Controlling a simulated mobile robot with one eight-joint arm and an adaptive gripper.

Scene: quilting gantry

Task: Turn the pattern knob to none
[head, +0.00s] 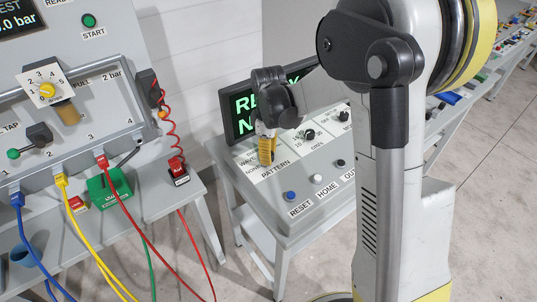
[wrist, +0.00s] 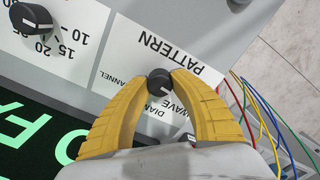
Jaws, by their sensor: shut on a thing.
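The pattern knob (wrist: 159,82) is a small round black knob on the white PATTERN label plate (wrist: 118,60) in the wrist view. The yellow fingers of my gripper (wrist: 160,84) are shut on it, one on each side. The word CHANNEL is left of the knob, DIAMOND and WAVE below it; part of the plate is behind the fingers. A small light mark on the knob seems to point down toward WAVE, but I cannot be sure. In the head view my gripper (head: 266,148) covers the knob, and NONE shows at the plate's left edge.
A second black knob (wrist: 31,18) with numbers stands beside the pattern plate. A screen with green letters (head: 242,112) rises behind the panel. RESET (head: 291,196) and HOME (head: 317,178) buttons are in front. A bench with colored hoses (head: 124,206) stands left.

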